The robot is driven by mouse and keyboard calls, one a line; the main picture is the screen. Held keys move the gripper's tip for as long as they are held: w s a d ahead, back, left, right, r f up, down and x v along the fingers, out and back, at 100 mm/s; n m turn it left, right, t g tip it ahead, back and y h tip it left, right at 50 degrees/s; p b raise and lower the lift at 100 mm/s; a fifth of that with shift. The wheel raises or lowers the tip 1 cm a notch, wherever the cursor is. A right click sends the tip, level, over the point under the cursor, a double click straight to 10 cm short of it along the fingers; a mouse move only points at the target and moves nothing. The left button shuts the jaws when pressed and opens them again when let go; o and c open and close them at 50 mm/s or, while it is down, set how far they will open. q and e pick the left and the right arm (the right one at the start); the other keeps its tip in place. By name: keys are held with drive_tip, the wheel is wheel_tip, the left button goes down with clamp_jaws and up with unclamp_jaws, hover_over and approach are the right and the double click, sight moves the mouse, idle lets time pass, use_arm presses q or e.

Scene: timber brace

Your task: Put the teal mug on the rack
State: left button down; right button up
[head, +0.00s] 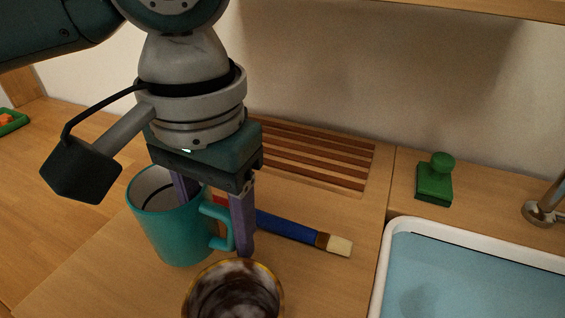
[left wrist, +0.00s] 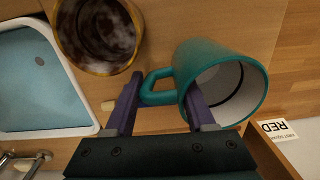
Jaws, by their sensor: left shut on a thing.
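The teal mug (head: 168,228) stands upright on the wooden counter at the lower left of the head view, and it also shows in the left wrist view (left wrist: 188,62). My left gripper (head: 218,222) points down over it. One finger is inside the mug and the other is outside, beyond the handle. It is shut on the mug's wall on the handle side. The rack (head: 315,155), a set of dark wooden slats, lies behind the gripper against the wall, partly hidden by my arm. My right gripper is not in view.
A brown and white bowl-like vessel (head: 234,292) stands close to the mug. A blue-handled brush (head: 290,228) lies between mug and rack. A green stamp-shaped object (head: 435,180) and a white-rimmed sink (head: 480,238) are at the right.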

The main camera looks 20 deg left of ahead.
sight(225, 249)
use_arm(q)
wheel_tip(225, 249, down, 3)
drive_tip(key=shift+f+b, duration=0.15)
drive_tip(key=shift+b, duration=0.25)
drive_tip(key=shift+c, duration=1.2)
unclamp_jaws()
drive_tip(key=shift+f, duration=0.1)
